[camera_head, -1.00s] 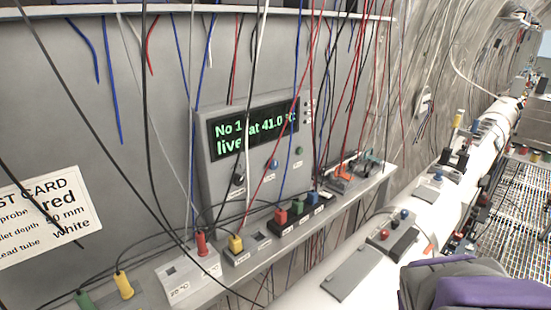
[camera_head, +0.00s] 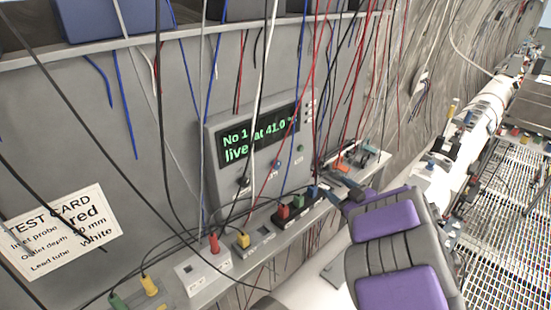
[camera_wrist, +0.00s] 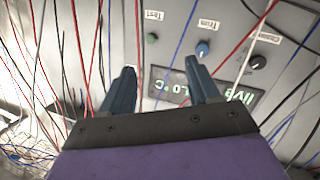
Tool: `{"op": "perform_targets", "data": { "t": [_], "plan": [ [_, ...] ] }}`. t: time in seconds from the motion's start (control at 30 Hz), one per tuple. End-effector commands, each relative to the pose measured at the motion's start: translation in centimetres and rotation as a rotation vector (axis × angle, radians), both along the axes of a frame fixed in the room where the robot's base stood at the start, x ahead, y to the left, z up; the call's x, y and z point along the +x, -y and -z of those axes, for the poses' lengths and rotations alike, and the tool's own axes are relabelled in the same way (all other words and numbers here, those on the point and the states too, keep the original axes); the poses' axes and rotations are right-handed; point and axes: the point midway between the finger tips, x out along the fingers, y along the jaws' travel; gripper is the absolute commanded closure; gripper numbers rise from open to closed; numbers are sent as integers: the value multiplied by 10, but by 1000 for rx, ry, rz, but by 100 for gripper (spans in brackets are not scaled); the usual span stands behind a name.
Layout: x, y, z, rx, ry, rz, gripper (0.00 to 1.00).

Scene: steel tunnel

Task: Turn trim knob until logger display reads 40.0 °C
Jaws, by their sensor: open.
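The grey logger (camera_head: 215,160) is fixed to the wall, its display (camera_head: 258,135) reading "No 1 live at 41.0" in green; hanging wires partly cover it. In the wrist view the trim knob (camera_wrist: 202,50) is under the "Trim" label, just beyond my right-hand fingertip. My gripper (camera_wrist: 160,70) is open and empty, pointing at the panel. In the head view my gripper (camera_head: 343,187) is right of and below the logger, apart from the knob.
Black, red, blue and white wires hang in front of the panel. The black channel knob (camera_wrist: 258,62) and green test button (camera_wrist: 152,38) flank the trim knob. A ledge with coloured plugs (camera_head: 283,211) runs below. A test card (camera_head: 62,232) is at left.

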Motion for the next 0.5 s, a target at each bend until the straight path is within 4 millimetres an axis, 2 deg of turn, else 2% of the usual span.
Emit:
{"op": "perform_targets", "data": {
  "t": [0.1,0.3,0.5],
  "plan": [
    [-12,-23,-1,90,10,-130,39],
    [-25,-42,-3,174,21,-238,39],
    [-15,-56,-3,182,23,-252,39]
  ]
}}
